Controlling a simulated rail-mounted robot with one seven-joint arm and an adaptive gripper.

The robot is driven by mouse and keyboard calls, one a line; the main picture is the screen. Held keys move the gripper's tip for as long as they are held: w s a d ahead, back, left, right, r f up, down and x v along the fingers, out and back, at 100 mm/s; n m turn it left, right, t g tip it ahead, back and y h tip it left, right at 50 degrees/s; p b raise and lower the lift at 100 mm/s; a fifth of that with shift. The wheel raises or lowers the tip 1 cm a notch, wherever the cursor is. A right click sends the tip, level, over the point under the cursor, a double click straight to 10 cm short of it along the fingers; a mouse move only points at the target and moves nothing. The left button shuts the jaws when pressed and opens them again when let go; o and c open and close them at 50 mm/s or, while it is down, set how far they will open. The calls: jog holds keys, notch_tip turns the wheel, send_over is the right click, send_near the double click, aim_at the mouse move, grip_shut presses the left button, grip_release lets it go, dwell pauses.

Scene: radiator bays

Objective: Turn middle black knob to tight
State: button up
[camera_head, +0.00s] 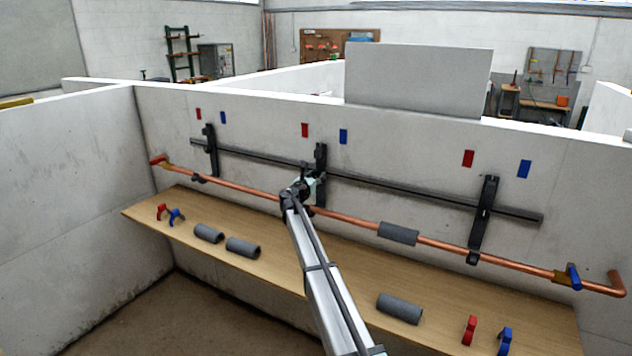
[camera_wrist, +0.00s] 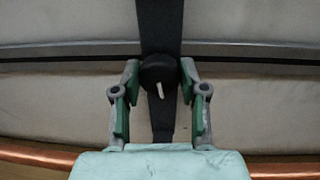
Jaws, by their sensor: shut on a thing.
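The middle black knob (camera_wrist: 158,72) is round with a white pointer line and sits on the middle black bracket (camera_head: 321,158). In the wrist view the pointer line aims down and slightly right. My gripper (camera_wrist: 160,75) has one finger on each side of the knob, with its green pads against the knob's sides. In the head view my gripper (camera_head: 306,186) is at the middle bracket, and my arm hides the knob there. The lower part of the bracket also shows in the wrist view (camera_wrist: 162,125), between the fingers.
A copper pipe (camera_head: 350,219) and a dark rail (camera_head: 400,188) run along the wall. Further black brackets stand left (camera_head: 210,150) and right (camera_head: 484,220). The wooden shelf (camera_head: 300,270) below holds grey foam sleeves (camera_head: 400,308) and red and blue clips.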

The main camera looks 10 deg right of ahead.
jog(key=o, duration=1.1)
jog(key=v, duration=1.2)
jog(key=shift+d, duration=0.1)
